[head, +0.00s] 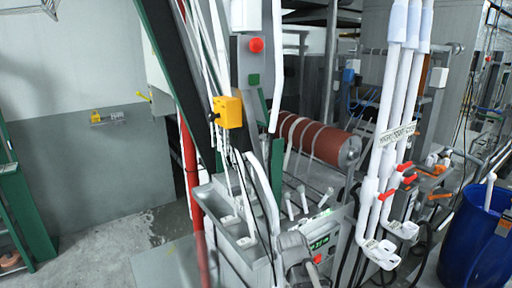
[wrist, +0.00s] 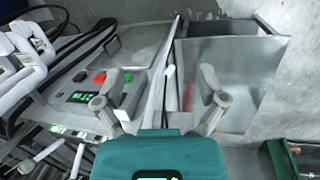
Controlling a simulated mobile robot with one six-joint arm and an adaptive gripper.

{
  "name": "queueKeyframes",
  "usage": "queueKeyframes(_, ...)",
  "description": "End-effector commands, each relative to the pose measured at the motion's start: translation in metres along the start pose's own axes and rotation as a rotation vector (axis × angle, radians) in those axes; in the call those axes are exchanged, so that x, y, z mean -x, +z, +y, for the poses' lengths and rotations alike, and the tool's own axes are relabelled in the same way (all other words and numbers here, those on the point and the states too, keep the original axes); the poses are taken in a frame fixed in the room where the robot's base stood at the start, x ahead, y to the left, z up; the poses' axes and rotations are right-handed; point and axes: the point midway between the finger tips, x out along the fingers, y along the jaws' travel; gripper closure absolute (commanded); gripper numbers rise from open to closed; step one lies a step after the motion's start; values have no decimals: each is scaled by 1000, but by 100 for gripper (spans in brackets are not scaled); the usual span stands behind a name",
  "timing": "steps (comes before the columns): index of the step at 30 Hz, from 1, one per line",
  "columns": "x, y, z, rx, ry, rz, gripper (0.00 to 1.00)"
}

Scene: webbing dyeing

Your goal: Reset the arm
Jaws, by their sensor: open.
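My gripper (wrist: 159,76) shows in the wrist view, its two grey fingers spread wide apart with nothing between them. The teal housing behind the fingers is part of my gripper. It hangs over a metal machine, with a control panel (wrist: 75,82) behind the left finger and an open-topped metal tank (wrist: 232,62) behind the right finger. I cannot clearly make out my gripper in the head view.
In the head view, a red-brown roller (head: 318,140) lies across the machine. White pipes with red valve handles (head: 386,194) stand to its right. A blue barrel (head: 474,238) is at the right edge. A green frame (head: 28,205) is at far left. Floor (head: 105,235) at left is clear.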

Motion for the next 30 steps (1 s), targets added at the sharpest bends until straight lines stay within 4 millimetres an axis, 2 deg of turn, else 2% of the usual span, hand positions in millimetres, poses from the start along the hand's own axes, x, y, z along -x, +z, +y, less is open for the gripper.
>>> queueKeyframes(1, -18, 16, -2, -83, -40, 7, 10)
queueKeyframes(3, -30, 29, -3, -190, -91, 15, 10)
queueKeyframes(9, -48, 53, -7, -408, -199, 24, 10)
queueKeyframes(15, -51, 58, -9, -478, -233, 24, 10)
queueKeyframes(30, -50, 57, -8, -476, -232, 24, 10)
